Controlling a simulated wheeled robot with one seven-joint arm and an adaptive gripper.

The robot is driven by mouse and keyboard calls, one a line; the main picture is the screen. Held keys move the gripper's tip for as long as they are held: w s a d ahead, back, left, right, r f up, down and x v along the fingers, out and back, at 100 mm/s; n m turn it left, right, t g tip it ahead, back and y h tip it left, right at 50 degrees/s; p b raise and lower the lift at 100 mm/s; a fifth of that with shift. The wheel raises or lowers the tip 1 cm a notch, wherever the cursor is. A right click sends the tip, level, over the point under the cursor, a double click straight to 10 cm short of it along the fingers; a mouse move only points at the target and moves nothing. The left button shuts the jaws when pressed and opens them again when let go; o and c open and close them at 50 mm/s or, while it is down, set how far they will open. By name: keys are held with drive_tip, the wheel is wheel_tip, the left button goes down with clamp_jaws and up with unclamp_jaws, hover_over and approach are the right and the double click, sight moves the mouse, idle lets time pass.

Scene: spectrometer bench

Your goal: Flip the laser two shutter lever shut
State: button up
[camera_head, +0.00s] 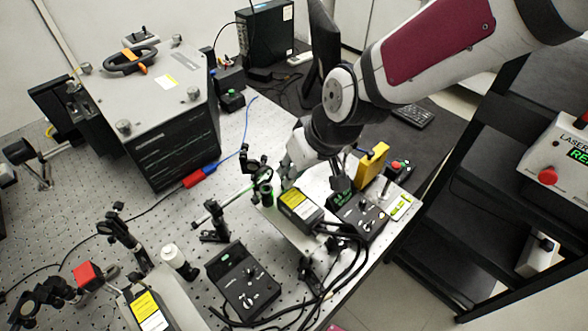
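A black laser head with a yellow label (299,204) sits on a light plate (270,218) at the right part of the optical bench. A second laser head with a yellow label (148,311) is at the front left. I cannot read which one is laser two. My gripper (341,184) points down just behind the right laser, above the rear of a black control box (362,216). Its fingers are small and dark against the equipment, so their opening is unclear. No shutter lever can be made out clearly. A green glow shows at the optic mount (263,176) by the right laser.
Black cables (345,262) loop in front. Another control box (243,281) stands at front centre. A large grey instrument (160,95) fills the back left.

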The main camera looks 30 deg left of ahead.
clamp_jaws()
drive_tip(key=shift+s, duration=0.1)
drive_tip(key=shift+s+t+b, duration=0.25)
drive_tip(key=shift+t+b, duration=0.05)
drive_tip(key=shift+t, duration=0.2)
drive_tip(key=shift+s+a+t+h, duration=0.1)
drive_tip(key=shift+s+t+h, duration=0.05)
drive_tip(key=shift+t+h, duration=0.2)
drive_tip(key=o, duration=0.6)
unclamp_jaws()
drive_tip(key=shift+o, duration=0.2)
drive_tip(key=shift+r, duration=0.1)
drive_tip(key=v, duration=1.2)
